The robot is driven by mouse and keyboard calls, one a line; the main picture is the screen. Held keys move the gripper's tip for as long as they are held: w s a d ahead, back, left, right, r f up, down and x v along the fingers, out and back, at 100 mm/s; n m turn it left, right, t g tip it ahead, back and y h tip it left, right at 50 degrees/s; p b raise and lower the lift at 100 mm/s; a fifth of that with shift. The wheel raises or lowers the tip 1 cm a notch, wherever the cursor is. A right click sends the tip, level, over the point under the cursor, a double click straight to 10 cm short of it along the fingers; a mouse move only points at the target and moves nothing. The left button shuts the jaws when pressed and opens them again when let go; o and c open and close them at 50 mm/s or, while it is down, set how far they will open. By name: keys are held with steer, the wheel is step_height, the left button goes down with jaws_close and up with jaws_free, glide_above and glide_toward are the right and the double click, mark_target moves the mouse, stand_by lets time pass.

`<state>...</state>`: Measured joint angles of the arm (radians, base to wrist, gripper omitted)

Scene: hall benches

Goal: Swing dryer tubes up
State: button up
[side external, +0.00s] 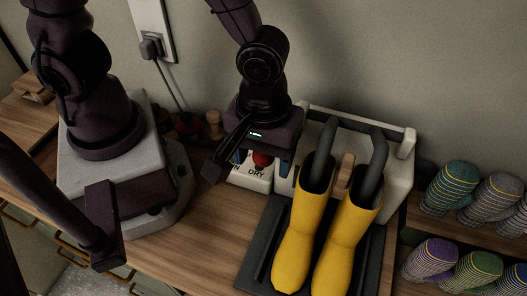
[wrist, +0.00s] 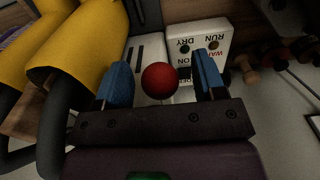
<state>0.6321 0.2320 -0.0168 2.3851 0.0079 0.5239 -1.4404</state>
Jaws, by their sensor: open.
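Two dark dryer tubes (side external: 324,142) (side external: 376,158) reach from the pale dryer (side external: 400,172) into the tops of two yellow boots (side external: 296,243) (side external: 339,250). How far they go in is hidden. A red ball knob (side external: 261,160) sits at the dryer's left, by a white panel lettered "DRY"; the knob also shows in the wrist view (wrist: 160,80). My gripper (wrist: 164,66) is open, its blue fingers on either side of the knob, with gaps visible. In the side view my gripper (side external: 259,163) hangs over the panel.
The boots stand on a dark tray (side external: 252,258). A wooden piece (side external: 346,170) sits between the tubes. Striped rolled socks (side external: 449,188) fill shelves at the right. A plug and cord (side external: 152,48) hang on the wall. Bare bench (side external: 205,235) lies left of the tray.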

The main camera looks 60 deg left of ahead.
steer(key=shift+c, duration=0.2)
steer(key=c, duration=0.6)
steer(key=shift+c, duration=0.2)
steer(key=shift+r, duration=0.1)
steer(key=shift+w+a+r, duration=0.1)
steer(key=shift+r, duration=1.05)
steer(key=shift+w+a+r, duration=0.1)
steer(key=shift+r, duration=0.4)
steer(key=shift+w+a+r, duration=0.1)
steer(key=shift+r, duration=0.4)
